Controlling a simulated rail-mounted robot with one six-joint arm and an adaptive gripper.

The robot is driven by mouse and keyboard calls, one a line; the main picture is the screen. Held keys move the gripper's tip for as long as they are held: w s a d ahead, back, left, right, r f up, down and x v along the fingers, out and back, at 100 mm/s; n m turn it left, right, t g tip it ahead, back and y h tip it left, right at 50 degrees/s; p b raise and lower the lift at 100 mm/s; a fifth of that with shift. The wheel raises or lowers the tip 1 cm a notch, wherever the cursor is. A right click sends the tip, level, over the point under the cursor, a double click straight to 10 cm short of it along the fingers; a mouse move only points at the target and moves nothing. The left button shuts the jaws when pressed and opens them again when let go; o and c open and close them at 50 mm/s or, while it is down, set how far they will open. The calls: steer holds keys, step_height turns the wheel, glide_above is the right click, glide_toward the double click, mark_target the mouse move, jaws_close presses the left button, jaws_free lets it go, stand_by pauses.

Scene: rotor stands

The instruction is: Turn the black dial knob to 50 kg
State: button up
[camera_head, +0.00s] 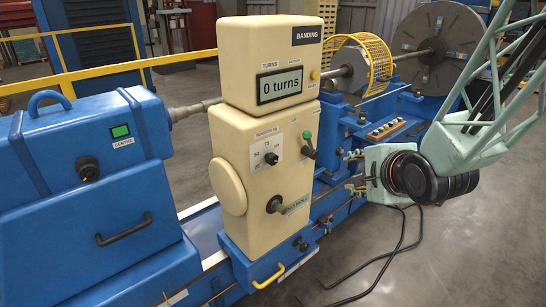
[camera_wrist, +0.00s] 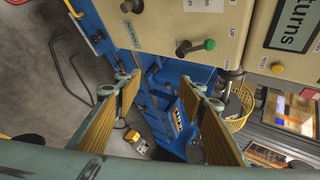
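The black dial knob (camera_head: 271,158) is on a white scale plate on the front of the cream banding machine (camera_head: 265,205) in the head view. The scale has 50 at its left and 75 at its top. I cannot clearly tell where the knob points. My gripper (camera_head: 352,172) is right of the machine, apart from the knob. In the wrist view my gripper (camera_wrist: 160,88) has its two fingers wide apart with nothing between them. The white scale plate (camera_wrist: 205,5) is cut off at the top edge there, and the knob is not visible.
A black-knobbed handle (camera_head: 274,204) is below the dial. The display (camera_head: 282,85) reads 0 turns. Blue machinery (camera_head: 95,240) stands at the left.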

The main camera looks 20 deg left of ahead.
steer(key=w+a+f+m+y+p, duration=0.1)
steer(key=a+m+y+p, duration=0.15)
steer(key=a, duration=0.55)
steer(key=m+y+p, duration=0.3)
steer(key=m, duration=0.1)
glide_toward(274, 160)
steer(key=shift+v, duration=1.7)
steer(key=shift+p+x, duration=1.35)
steer(key=shift+x, duration=5.5)
steer(key=shift+c, duration=0.7)
steer(key=c, duration=0.7)
